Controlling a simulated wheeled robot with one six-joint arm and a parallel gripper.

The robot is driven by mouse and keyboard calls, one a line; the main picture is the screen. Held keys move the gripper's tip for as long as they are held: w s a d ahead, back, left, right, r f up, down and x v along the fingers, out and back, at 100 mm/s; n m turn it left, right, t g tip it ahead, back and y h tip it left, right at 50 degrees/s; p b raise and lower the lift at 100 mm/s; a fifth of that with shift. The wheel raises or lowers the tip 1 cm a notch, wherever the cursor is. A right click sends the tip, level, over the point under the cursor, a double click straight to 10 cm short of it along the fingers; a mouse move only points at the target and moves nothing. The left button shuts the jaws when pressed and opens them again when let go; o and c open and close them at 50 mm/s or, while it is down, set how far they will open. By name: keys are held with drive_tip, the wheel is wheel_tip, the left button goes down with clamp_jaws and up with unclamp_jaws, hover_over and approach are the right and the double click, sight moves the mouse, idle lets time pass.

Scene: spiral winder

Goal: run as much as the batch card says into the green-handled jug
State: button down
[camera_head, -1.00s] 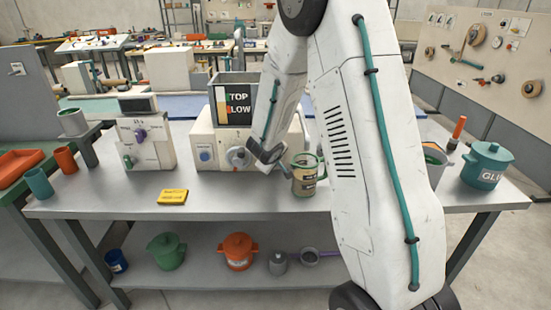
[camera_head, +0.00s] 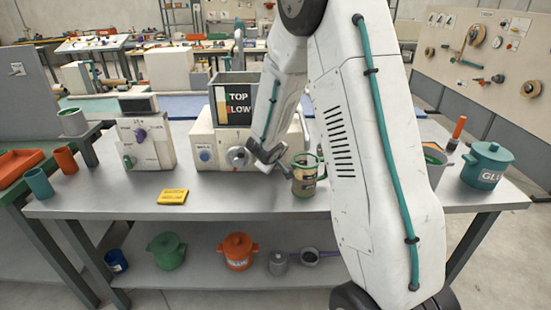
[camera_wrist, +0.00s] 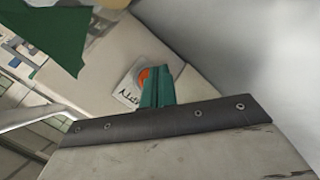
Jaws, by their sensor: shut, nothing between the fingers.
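The green-handled jug (camera_head: 304,178), tan with a dark label, stands upright on the bench just right of my wrist. A white machine (camera_head: 205,130) with a dark panel reading "TOP" and "LOW" stands behind; it has a blue knob (camera_head: 205,155) and a round grey part (camera_head: 238,157) on its front. My gripper (camera_wrist: 156,72) is shut and empty. In the wrist view its green fingers are close to an orange round button (camera_wrist: 143,77) on a white label; contact cannot be told. In the head view my wrist largely hides the gripper. A yellow card (camera_head: 173,197) lies on the bench, its text unreadable.
A white control box (camera_head: 145,150) with knobs stands left on the bench (camera_head: 110,198). A teal lidded pot (camera_head: 487,166) stands at the right end. Several pots, including an orange one (camera_head: 238,252), sit on the lower shelf. The bench front between card and jug is clear.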

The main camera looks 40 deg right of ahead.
idle(0.8)
drive_tip(key=shift+w+d, duration=0.2)
drive_tip(key=shift+w, duration=0.1)
drive_tip(key=shift+w+d, duration=0.25)
drive_tip(key=shift+w, duration=0.15)
idle(0.6)
drive_tip(key=shift+s, duration=0.15)
idle(0.6)
drive_tip(key=shift+s+a, duration=0.45)
drive_tip(key=shift+s, duration=0.15)
drive_tip(key=shift+s+a, duration=0.7)
drive_tip(key=shift+s, duration=0.35)
drive_tip(key=shift+s+a, duration=0.7)
drive_tip(key=shift+s, duration=0.3)
